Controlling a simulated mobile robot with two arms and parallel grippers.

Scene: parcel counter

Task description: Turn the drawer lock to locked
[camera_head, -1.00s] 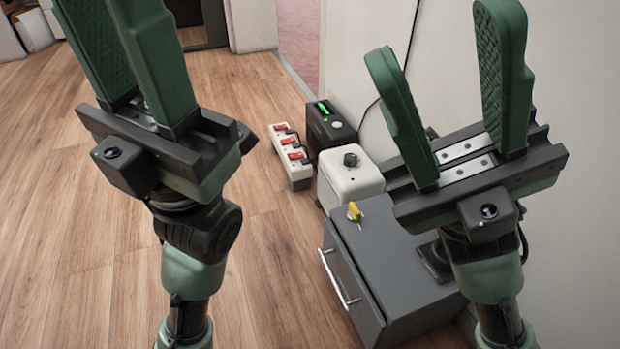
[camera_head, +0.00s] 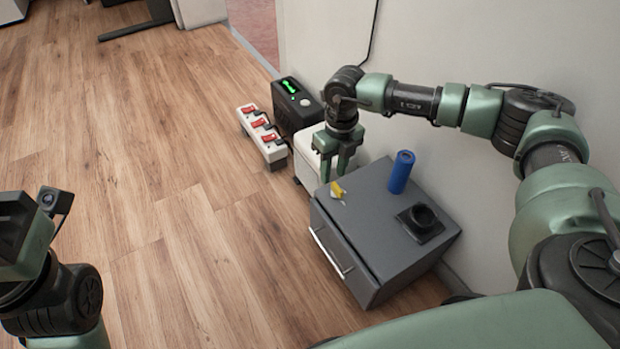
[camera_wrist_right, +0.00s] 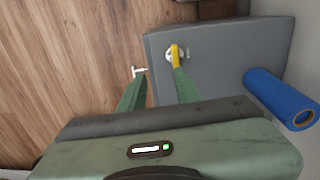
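The drawer lock has a yellow knob (camera_head: 337,189) on top of the grey drawer cabinet (camera_head: 365,215), near its left corner. In the right wrist view the knob (camera_wrist_right: 175,53) stands on a round silver base, just past the tip of one finger. My right gripper (camera_head: 334,176) points down close behind the knob. Its fingers are apart with nothing seen between them; whether one touches the knob I cannot tell. My left gripper (camera_head: 18,235) is cut off by the left edge, its fingers out of view. The drawer front with its silver handle (camera_head: 331,252) looks shut.
A blue cylinder (camera_head: 401,172) and a black round holder (camera_head: 422,220) stand on the cabinet top. Behind are a white box (camera_head: 306,165), a black box with a green display (camera_head: 297,106) and a red-switch strip (camera_head: 262,136). A wall closes the right side; the left floor is clear.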

